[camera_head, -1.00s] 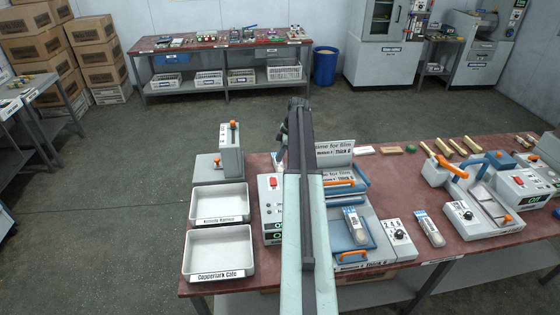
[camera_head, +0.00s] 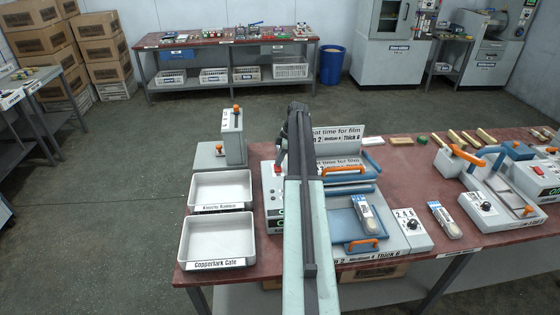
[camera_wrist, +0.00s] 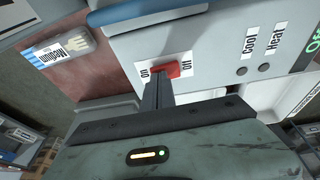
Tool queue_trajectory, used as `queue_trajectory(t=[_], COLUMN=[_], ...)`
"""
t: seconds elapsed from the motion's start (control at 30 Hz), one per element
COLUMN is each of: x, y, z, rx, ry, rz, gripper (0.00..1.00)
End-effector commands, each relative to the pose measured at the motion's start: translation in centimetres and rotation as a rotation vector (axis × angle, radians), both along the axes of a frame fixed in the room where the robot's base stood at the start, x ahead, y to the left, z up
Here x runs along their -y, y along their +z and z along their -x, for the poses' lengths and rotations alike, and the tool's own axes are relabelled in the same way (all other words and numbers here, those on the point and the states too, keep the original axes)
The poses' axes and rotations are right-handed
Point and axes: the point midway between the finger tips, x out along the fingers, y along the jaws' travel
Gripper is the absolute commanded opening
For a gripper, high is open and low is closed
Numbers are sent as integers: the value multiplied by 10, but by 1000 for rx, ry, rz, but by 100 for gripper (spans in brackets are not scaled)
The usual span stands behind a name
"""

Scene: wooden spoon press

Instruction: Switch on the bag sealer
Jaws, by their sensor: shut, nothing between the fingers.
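The near bag sealer has a blue bed (camera_head: 345,232) and an orange-handled lid (camera_head: 345,172), partly behind my arm in the head view. Its control box (camera_head: 270,196) stands left of my arm, with a red switch (camera_head: 277,168) on it. In the wrist view, a red rocker switch (camera_wrist: 172,69) sits on a white plate marked with lettering, on a grey panel with "Cool" and "Heat" lamps and a lit green display (camera_wrist: 312,48). My gripper (camera_wrist: 155,84) is shut and empty, its tips right at the switch; touching or just short, I cannot tell.
Two white trays (camera_head: 183,235) stand at the table's left end. A dial box (camera_head: 415,243) and a film packet (camera_head: 445,220) lie right of the near sealer. Another sealer (camera_head: 540,178) is further right. A packet labelled "Medium" (camera_wrist: 57,50) shows in the wrist view.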

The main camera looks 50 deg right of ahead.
Motion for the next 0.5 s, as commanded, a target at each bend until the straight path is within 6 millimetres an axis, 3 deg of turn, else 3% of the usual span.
queue_trajectory(t=[0.07,0.5], x=[4,-4], y=[-12,-6], z=[-4,4], rx=[0,-4], ry=[0,2], rz=[0,-1], gripper=[0,0])
